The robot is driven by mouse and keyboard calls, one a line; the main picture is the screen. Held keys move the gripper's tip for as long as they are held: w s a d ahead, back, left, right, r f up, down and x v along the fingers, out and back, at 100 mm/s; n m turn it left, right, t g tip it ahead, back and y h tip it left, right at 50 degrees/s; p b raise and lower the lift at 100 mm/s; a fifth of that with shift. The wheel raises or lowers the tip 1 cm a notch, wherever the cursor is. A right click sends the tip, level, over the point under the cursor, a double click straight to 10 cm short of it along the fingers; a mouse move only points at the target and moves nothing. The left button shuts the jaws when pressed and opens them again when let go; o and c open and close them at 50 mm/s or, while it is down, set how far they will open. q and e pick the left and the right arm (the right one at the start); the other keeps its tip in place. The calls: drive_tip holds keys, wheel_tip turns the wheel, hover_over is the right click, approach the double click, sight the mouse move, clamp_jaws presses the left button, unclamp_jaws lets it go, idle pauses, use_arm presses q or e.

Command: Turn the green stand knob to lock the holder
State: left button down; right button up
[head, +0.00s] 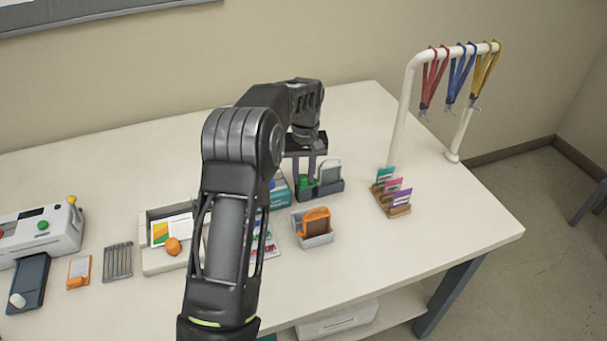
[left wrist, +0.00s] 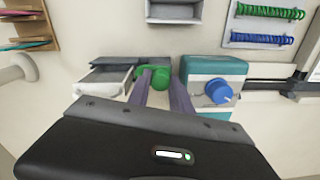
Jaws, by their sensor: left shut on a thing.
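The green stand knob (head: 305,181) is on a dark stand (head: 318,191) near the back of the table. A white holder (head: 330,171) stands upright in the stand, to the right of the knob. My left gripper (head: 305,172) reaches down from above, its two purple-grey fingers at the knob. In the left wrist view the green knob (left wrist: 155,77) sits between the fingertips of my left gripper (left wrist: 160,88), which is shut on it. The fingers cover part of the knob, so its turn angle is unclear. The white holder (left wrist: 103,82) is beside it. My right gripper is out of view.
A teal and white box (left wrist: 212,70) with a blue knob (left wrist: 219,91) stands close beside the stand. A grey stand (head: 318,240) with an orange and brown piece is in front. A card rack (head: 400,211) and lanyard rail (head: 402,110) are to the right. The right front tabletop is clear.

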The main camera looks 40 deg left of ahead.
sight(304, 177)
use_arm(q)
drive_tip(key=shift+n, duration=0.4)
drive_tip(key=c, duration=1.1)
unclamp_jaws()
drive_tip(key=shift+c, duration=0.2)
wheel_tip(304, 177, up, 8)
drive_tip(key=shift+w+f+b, duration=0.1)
drive_tip(key=shift+b, duration=0.45)
drive_tip(key=shift+d, duration=0.1)
